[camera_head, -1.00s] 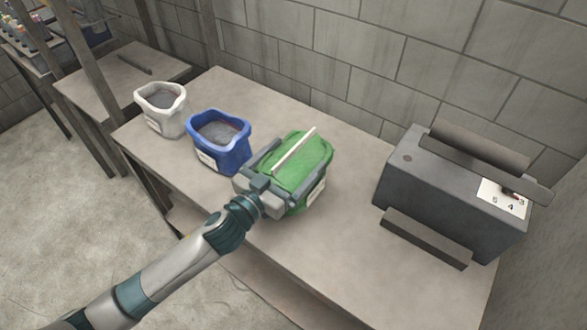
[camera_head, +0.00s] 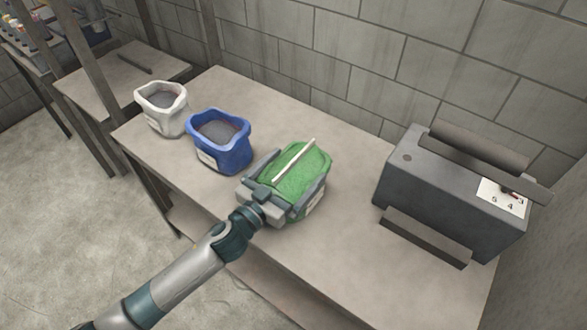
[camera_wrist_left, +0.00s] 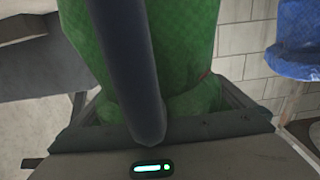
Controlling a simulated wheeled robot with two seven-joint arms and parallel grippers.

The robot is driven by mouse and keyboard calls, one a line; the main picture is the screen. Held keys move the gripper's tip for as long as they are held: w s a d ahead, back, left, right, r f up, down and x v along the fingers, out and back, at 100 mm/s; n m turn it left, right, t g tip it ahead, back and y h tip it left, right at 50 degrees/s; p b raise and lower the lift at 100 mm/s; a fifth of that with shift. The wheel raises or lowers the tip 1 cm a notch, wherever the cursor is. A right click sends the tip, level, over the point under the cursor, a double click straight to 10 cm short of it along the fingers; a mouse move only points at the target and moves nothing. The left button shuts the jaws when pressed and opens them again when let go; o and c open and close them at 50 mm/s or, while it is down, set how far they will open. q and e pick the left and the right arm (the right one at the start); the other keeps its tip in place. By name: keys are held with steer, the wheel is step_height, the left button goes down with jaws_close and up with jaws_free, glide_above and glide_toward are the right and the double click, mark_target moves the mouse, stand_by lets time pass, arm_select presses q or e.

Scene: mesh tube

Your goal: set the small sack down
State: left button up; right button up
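The green small sack (camera_head: 303,166) has a pale strip across its top and a white label on its side. My left gripper (camera_head: 290,182) has its fingers on either side of the sack and is shut on it. The sack is over the table (camera_head: 335,250), right of the blue sack; I cannot tell whether its base touches the surface. In the left wrist view the green sack (camera_wrist_left: 185,45) fills the upper middle, with a dark bar across it. My right gripper is not in view.
An open blue sack (camera_head: 222,158) and an open white sack (camera_head: 172,122) stand to the left on the table. A dark grey machine (camera_head: 430,195) with a numbered dial stands at the right. Bare table lies between the green sack and the machine.

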arm_select(q)
steer(key=shift+r, duration=0.1)
steer(key=b+v, duration=0.3)
steer(key=v, duration=0.9)
steer(key=shift+r, duration=0.1)
stand_by(0.7)
